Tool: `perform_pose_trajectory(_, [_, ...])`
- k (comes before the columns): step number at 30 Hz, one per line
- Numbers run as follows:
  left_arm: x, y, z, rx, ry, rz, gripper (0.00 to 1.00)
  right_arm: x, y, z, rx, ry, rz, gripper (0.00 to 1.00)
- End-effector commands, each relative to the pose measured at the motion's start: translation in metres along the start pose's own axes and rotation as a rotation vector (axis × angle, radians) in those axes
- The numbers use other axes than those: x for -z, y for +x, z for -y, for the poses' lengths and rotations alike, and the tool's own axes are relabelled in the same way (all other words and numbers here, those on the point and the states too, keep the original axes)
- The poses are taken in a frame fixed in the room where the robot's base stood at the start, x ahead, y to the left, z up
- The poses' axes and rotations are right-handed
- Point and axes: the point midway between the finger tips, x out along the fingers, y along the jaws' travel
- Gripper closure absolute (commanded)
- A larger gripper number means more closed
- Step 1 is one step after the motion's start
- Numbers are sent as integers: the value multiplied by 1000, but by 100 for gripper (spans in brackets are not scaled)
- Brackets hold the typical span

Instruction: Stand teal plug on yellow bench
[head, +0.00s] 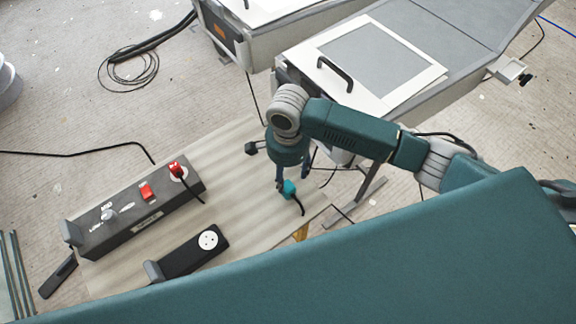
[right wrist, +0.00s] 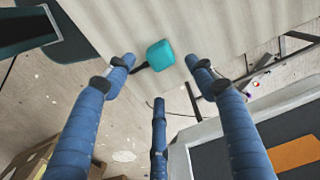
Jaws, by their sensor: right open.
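The teal plug (head: 289,188) is on the pale wooden top of the bench (head: 232,150), near its right edge. A yellowish leg (head: 301,232) shows under that edge. A short black cord runs from the plug. My right gripper (head: 292,178) is directly above the plug, fingers pointing down. In the right wrist view the plug (right wrist: 160,54) shows between and beyond the spread blue fingertips (right wrist: 161,65), with nothing held. I cannot tell whether the fingers touch it, or clearly whether it stands or lies. My left gripper is not in view.
A dark control box (head: 140,212) with red switches and a black socket block (head: 188,252) stand on the bench to the left. Grey mould tables (head: 450,40) stand behind, one with a white-framed panel (head: 375,62). Bench top between box and plug is clear.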

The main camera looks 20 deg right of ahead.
Motion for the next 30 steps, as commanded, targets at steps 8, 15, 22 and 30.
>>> perform_pose_trajectory(8, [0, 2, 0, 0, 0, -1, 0, 0, -38, 0, 1, 0, 0, 45])
perform_pose_trajectory(15, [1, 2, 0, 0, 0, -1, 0, 0, -42, 0, -1, 0, 0, 45])
perform_pose_trajectory(22, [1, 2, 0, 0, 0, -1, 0, 0, -42, 0, -1, 0, 0, 45])
perform_pose_trajectory(30, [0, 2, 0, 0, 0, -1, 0, -11, -38, -5, 9, -56, 21, 45])
